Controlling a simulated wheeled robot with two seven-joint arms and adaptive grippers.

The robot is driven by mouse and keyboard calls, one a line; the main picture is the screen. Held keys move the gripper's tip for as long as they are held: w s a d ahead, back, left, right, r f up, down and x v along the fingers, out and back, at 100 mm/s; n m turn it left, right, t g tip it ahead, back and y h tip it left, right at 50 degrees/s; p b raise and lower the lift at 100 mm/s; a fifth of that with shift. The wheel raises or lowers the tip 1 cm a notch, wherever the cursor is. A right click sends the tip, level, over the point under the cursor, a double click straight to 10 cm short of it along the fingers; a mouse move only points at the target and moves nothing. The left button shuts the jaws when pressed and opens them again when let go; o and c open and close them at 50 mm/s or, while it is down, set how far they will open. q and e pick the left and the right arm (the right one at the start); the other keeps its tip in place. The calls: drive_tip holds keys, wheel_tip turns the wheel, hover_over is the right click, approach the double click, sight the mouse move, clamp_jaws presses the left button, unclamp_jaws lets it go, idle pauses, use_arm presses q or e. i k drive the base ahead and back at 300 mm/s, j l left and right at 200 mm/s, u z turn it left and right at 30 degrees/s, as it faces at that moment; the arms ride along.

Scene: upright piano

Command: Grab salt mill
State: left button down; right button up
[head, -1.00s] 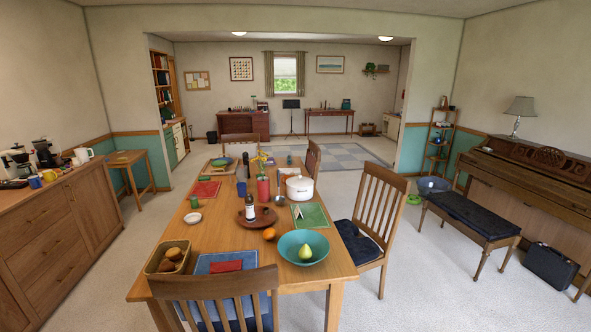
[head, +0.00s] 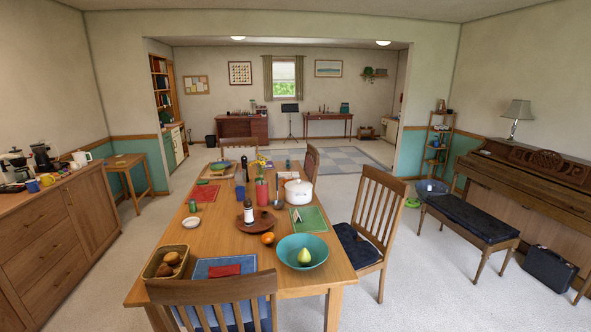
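No salt mill can be made out for certain among the small things on the wooden dining table (head: 205,247). A tall dark slender item (head: 245,167) stands farther back, too small to name. Neither of my grippers shows in the head view.
Wooden chairs stand at the near end (head: 213,288) and right side (head: 377,215) of the table. A teal bowl with a pear (head: 289,245), a bread basket (head: 153,268) and a white pot (head: 298,193) sit on it. Carpet is open at left, before the sideboard (head: 60,225).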

sight(249, 220)
drive_tip(key=i+j+z, duration=1.05)
drive_tip(key=j, duration=0.25)
drive_tip(key=i, duration=0.1)
